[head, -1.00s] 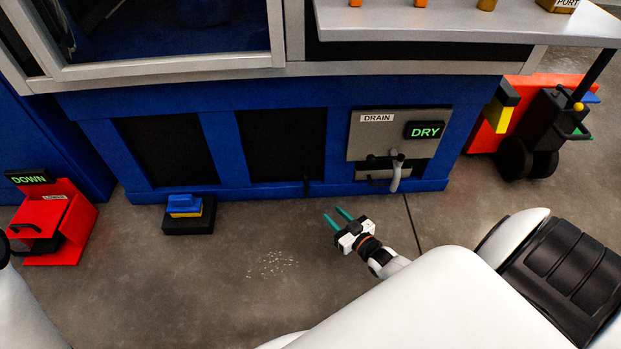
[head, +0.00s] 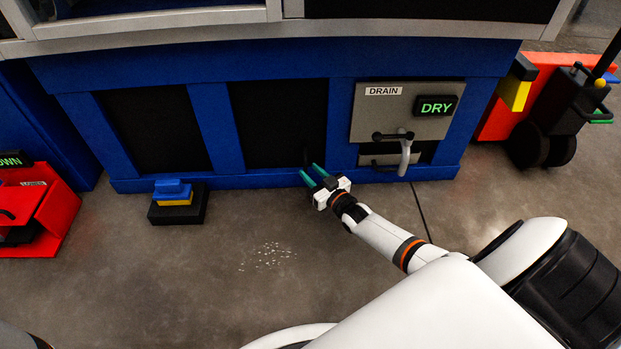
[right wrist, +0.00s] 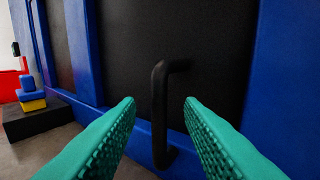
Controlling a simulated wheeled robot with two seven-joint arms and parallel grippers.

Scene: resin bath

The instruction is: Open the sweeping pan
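My right gripper (head: 310,170) is open, its two green fingers pointing at the lower front of the blue cabinet. In the right wrist view, a black upright bar handle (right wrist: 159,115) on a dark panel (right wrist: 215,45) shows between the open fingertips. I cannot tell whether the fingers touch it. In the head view the handle (head: 306,155) is a thin dark line by the right edge of the middle dark panel (head: 275,120). No part is labelled as the sweeping pan; I cannot tell whether this panel is it. My left gripper is out of view.
White crumbs (head: 268,256) lie on the floor. A blue and yellow block (head: 173,191) stands on a black base (head: 190,213). A grey drain panel (head: 370,112) with a "DRY" display (head: 435,106) is to the right. A red stand (head: 55,210) is at the left.

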